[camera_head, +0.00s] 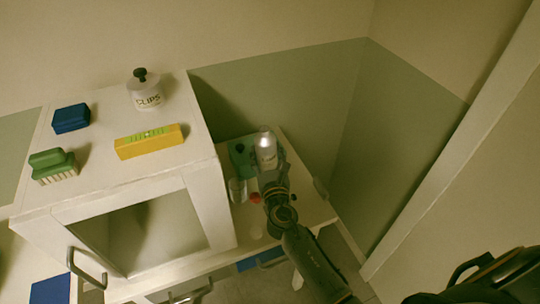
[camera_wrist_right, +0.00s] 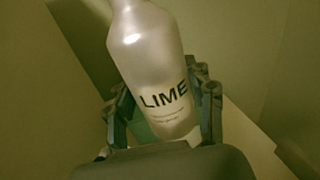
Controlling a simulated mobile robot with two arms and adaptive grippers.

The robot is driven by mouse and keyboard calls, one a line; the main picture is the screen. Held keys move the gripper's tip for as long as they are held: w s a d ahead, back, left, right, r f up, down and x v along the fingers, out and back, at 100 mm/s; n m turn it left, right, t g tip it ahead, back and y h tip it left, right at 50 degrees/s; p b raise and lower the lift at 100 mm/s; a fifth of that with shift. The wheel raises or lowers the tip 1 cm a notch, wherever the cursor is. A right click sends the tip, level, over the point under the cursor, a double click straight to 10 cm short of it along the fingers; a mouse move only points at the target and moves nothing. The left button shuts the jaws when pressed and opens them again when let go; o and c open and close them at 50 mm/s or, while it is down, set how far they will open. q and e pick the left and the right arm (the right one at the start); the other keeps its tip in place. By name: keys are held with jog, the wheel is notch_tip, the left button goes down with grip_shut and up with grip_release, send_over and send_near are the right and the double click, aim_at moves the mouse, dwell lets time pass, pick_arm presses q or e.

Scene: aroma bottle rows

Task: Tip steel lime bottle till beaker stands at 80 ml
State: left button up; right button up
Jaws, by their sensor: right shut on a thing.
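The steel lime bottle (camera_head: 266,148) is in my right gripper above the small shelf at the right. In the right wrist view the bottle (camera_wrist_right: 150,60) shows its LIME label between the two fingers and leans, with its neck toward the upper left. My right gripper (camera_wrist_right: 163,112) is shut on its lower body. A clear beaker (camera_head: 237,190) stands on the shelf just left of the gripper; its level and marks are too small to read. My left gripper is in neither view.
A green object (camera_head: 240,156) stands behind the beaker, and a small red item (camera_head: 255,198) lies beside it. The white cabinet (camera_head: 205,195) rises at the left, carrying a CLIPS jar (camera_head: 147,97), a yellow level (camera_head: 150,142), a blue block (camera_head: 71,118) and a green brush (camera_head: 52,165).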

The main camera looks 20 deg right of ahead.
jog(key=shift+r+n, duration=0.1)
jog(key=shift+n, duration=0.3)
jog(key=shift+r+n+b, duration=0.1)
jog(key=shift+n+b, duration=0.2)
jog(key=shift+n, duration=0.2)
jog(key=shift+a+r+n+t, duration=0.15)
jog(key=shift+n+t, duration=0.25)
jog(key=shift+n, duration=0.3)
jog(key=shift+a+n+b, duration=0.2)
jog(key=shift+n+b, duration=0.55)
jog(key=shift+n, duration=0.35)
jog(key=shift+r+t, duration=0.2)
jog(key=shift+t, duration=0.1)
jog(key=shift+a+r+n+y+p, duration=0.2)
jog(key=shift+r+n+y+p, duration=0.25)
jog(key=shift+n, duration=0.45)
jog(key=shift+f+b, duration=0.15)
jog(key=shift+b, duration=0.25)
jog(key=shift+d+f+n+t+b, duration=0.2)
jog(key=shift+f+n+t+b, duration=0.1)
jog(key=shift+f+n+b, duration=0.55)
jog(key=shift+d+n+b, duration=0.35)
jog(key=shift+n+b, duration=0.25)
jog(key=shift+n, duration=0.45)
